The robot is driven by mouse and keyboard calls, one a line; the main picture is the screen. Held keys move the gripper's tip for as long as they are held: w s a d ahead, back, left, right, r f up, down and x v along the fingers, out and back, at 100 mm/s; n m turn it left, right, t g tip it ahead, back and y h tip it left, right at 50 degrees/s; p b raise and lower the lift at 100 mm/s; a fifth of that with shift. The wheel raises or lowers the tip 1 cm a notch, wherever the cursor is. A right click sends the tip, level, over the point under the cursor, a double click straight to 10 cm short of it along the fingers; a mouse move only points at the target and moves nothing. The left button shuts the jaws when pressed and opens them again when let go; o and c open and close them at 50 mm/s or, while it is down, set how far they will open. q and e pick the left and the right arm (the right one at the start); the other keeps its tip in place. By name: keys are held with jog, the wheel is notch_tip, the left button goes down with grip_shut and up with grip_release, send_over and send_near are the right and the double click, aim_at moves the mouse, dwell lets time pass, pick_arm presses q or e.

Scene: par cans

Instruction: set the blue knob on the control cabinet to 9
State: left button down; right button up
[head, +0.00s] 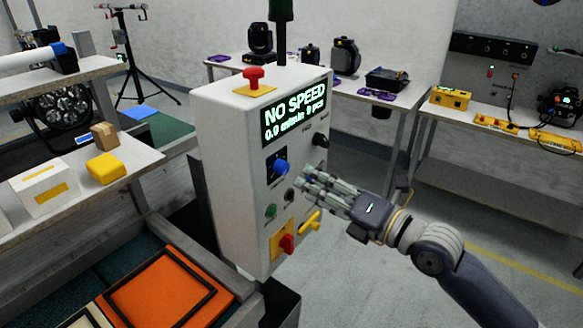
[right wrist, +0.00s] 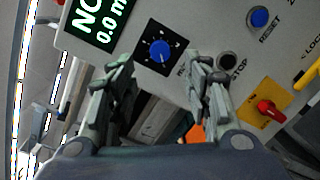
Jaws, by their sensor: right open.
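The control cabinet (head: 228,150) is a white box, and its lit display (head: 293,112) reads "NO SPEED" and "0.0 m/min 0 pcs". The blue knob (head: 281,168) sits on a dark dial plate below the display. In the right wrist view the blue knob (right wrist: 160,50) is clear, with white marks around it; its setting is too small to read. My right gripper (head: 302,178) is just right of the knob in the head view, open and empty. In the right wrist view the fingers (right wrist: 165,75) are spread, with the knob beyond them and not touched. My left gripper is not in view.
The cabinet also carries a red mushroom button (head: 253,76) on top, a black knob (head: 320,140), a green button (head: 271,211), a red switch (head: 287,244) and a yellow handle (head: 311,222). A bench with boxes (head: 106,168) stands left.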

aim_at(285, 170)
jog(key=p+x, duration=0.1)
jog(key=x, duration=0.4)
jog(key=shift+w+a+r+p, duration=0.1)
jog(key=shift+r+p, duration=0.05)
jog(key=shift+p, duration=0.25)
jog(key=shift+x, duration=0.8)
jog(key=c, duration=1.1)
